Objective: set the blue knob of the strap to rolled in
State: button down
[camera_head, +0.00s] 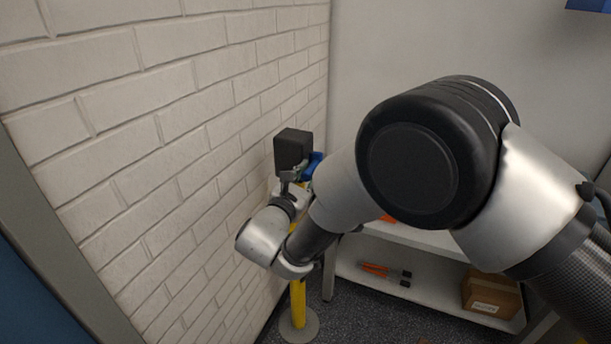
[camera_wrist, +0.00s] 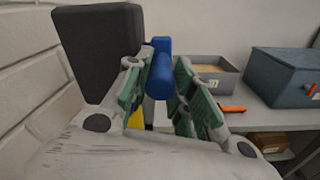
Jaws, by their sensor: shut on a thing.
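The blue knob (camera_wrist: 162,74) is between the two fingers of my gripper (camera_wrist: 160,88) in the wrist view. My gripper is shut on it. The knob also shows in the head view (camera_head: 316,162), to the right of the black strap housing (camera_head: 293,147). The housing is also large at the left of the wrist view (camera_wrist: 98,48). A yellow post (camera_head: 298,303) on a round grey base stands below, its upper part hidden by my arm. My gripper (camera_head: 292,183) is just below the housing in the head view. No strap band is visible.
A white brick wall (camera_head: 150,120) stands close on the left. A shelf (camera_head: 430,290) behind my arm holds orange-handled tools (camera_head: 385,271) and a cardboard box (camera_head: 491,294). Grey bins (camera_wrist: 285,75) stand on the right in the wrist view.

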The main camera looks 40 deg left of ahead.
jog(key=shift+s+a+r, duration=0.1)
jog(key=shift+a+r, duration=0.05)
jog(key=shift+a, duration=0.05)
jog(key=c, duration=1.2)
grip_release()
jog(key=shift+a, duration=0.15)
jog(key=v, duration=1.2)
jog(key=shift+d, duration=0.2)
